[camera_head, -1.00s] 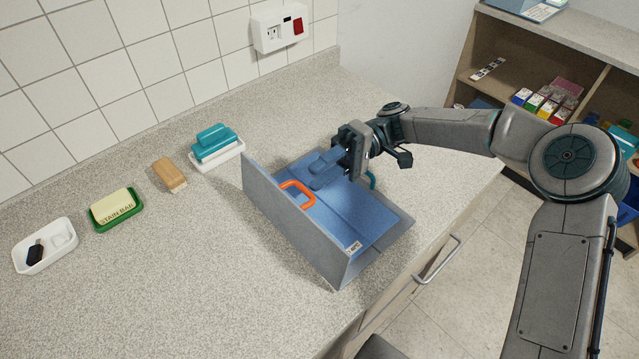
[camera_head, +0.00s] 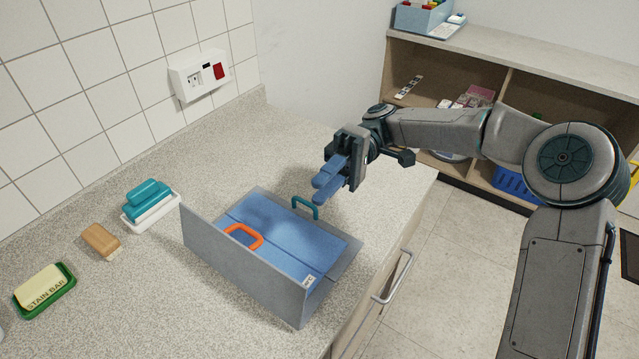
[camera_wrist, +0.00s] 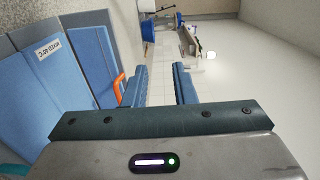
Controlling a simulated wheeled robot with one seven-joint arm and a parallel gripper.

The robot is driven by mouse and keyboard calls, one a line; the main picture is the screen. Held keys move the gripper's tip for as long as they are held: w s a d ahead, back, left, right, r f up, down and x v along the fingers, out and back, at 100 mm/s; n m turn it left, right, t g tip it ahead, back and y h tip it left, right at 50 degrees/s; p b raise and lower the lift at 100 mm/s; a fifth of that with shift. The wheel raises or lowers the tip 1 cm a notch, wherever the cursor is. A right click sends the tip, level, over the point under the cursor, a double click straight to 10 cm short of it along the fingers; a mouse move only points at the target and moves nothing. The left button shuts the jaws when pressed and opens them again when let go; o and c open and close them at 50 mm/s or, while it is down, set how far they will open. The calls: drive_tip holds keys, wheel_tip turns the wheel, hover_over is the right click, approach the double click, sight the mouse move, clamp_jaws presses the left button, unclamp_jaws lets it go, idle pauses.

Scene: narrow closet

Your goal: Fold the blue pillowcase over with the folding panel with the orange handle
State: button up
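The blue pillowcase (camera_head: 285,238) lies on the grey folding board, with a small white label at its near corner. The grey panel with the orange handle (camera_head: 243,236) stands upright along the pillowcase's left side (camera_head: 245,270). My gripper (camera_head: 325,186) is in the air above the board's far right side, near the teal handle (camera_head: 306,207), apart from the orange handle. Its blue fingers are spread with nothing between them in the wrist view (camera_wrist: 160,88). That view also shows the pillowcase (camera_wrist: 50,80) and orange handle (camera_wrist: 119,86) on the left.
A teal-handled brush on a white tray (camera_head: 150,205), a wooden-looking block (camera_head: 101,241) and a stain bar in a green dish (camera_head: 44,290) stand left of the board. A tiled wall is behind. Bare counter surrounds the board; its edge and a drawer handle (camera_head: 394,277) are at right.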

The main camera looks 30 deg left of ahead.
clamp_jaws()
drive_tip(key=s+a+f+n+t+h+b, duration=0.2)
drive_tip(key=s+a+f+n+t+h, duration=0.15)
drive_tip(key=s+a+n+t, duration=0.45)
drive_tip(key=s+a+r+n+t, duration=0.3)
drive_tip(key=r+n+t, duration=0.6)
drive_tip(key=r+n, duration=0.15)
drive_tip(key=b, duration=0.2)
hover_over(234, 241)
drive_tip(key=shift+y, duration=0.45)
wheel_tip(234, 241, down, 9)
drive_tip(key=shift+r, duration=0.1)
drive_tip(key=w+f, duration=0.2)
drive_tip(key=f, duration=0.1)
drive_tip(key=shift+w+d+f, duration=0.1)
drive_tip(key=shift+w+d, duration=0.1)
drive_tip(key=shift+w, duration=0.05)
